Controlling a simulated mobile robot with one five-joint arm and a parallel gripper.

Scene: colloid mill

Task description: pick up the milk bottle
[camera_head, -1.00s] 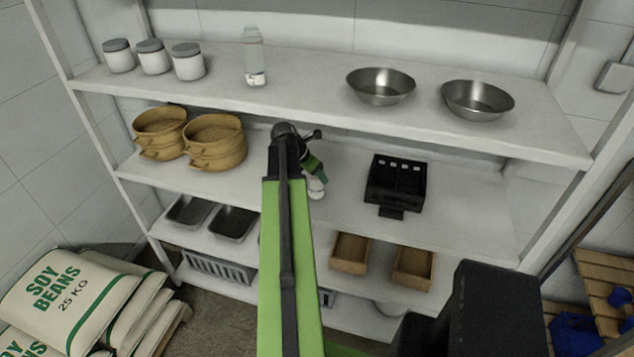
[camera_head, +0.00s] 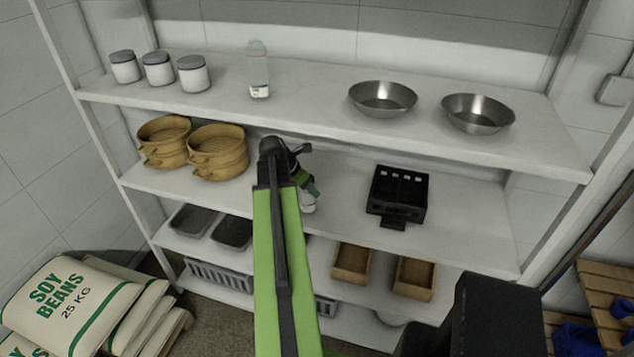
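A tall, pale, partly see-through bottle with a white labelled lower part, apparently the milk bottle (camera_head: 258,72), stands upright on the top shelf, left of the middle. My green arm reaches up from the bottom of the picture and bends at a dark joint. My gripper (camera_head: 308,197) is at its end, below the top shelf and in front of the middle shelf, lower and to the right of the bottle, apart from it. A small whitish piece shows at the gripper. I cannot tell whether it is part of it or something held. The fingers are too small to read.
White-walled jars (camera_head: 159,69) stand left of the bottle, two metal bowls (camera_head: 383,98) to its right. Bamboo steamers (camera_head: 217,153) and a black device (camera_head: 398,192) are on the middle shelf (camera_head: 460,225). Soy bean sacks (camera_head: 75,305) lie at lower left. The top shelf is clear beside the bottle.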

